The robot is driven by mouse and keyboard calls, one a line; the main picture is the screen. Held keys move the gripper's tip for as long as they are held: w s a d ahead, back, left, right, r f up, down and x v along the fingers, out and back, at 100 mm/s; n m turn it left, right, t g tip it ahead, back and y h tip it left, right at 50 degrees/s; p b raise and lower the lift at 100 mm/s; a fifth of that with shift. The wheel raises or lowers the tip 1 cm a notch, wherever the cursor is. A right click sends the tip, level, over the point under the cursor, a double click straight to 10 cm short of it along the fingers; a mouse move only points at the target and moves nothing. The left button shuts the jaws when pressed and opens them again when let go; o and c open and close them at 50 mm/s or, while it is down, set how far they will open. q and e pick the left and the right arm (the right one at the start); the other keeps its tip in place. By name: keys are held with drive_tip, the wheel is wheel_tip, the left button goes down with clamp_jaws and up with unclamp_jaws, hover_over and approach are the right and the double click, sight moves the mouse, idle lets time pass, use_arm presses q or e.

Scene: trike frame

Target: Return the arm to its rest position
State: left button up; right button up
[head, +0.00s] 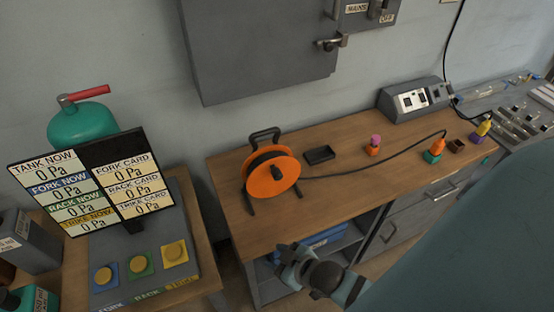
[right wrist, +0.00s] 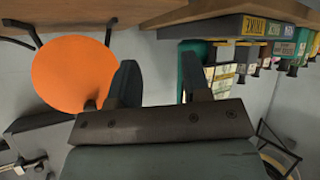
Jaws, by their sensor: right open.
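My right gripper (head: 287,257) is in front of the wooden workbench's (head: 330,200) front edge, below the orange cable reel. My right arm comes in from the lower right, and its large teal link covers that corner of the head view. In the right wrist view the two dark fingers of the gripper (right wrist: 160,82) stand apart with nothing between them. The gripper is open and empty. The orange reel (head: 271,176) stands on the bench and shows at the left of the wrist view (right wrist: 72,75). My left gripper is in neither view.
A button console (head: 150,262) with a pressure board (head: 85,188) stands at the left. The bench holds a black tray (head: 319,155), small coloured pieces, a grey instrument box (head: 415,98) and a cable. A grey wall cabinet (head: 255,55) hangs above. Open shelves lie below the bench.

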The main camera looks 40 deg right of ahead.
drive_tip(key=shift+s+a+r+m+p, duration=0.15)
drive_tip(key=shift+s+a+m+p, duration=0.75)
drive_tip(key=shift+s+p, duration=0.15)
idle(0.5)
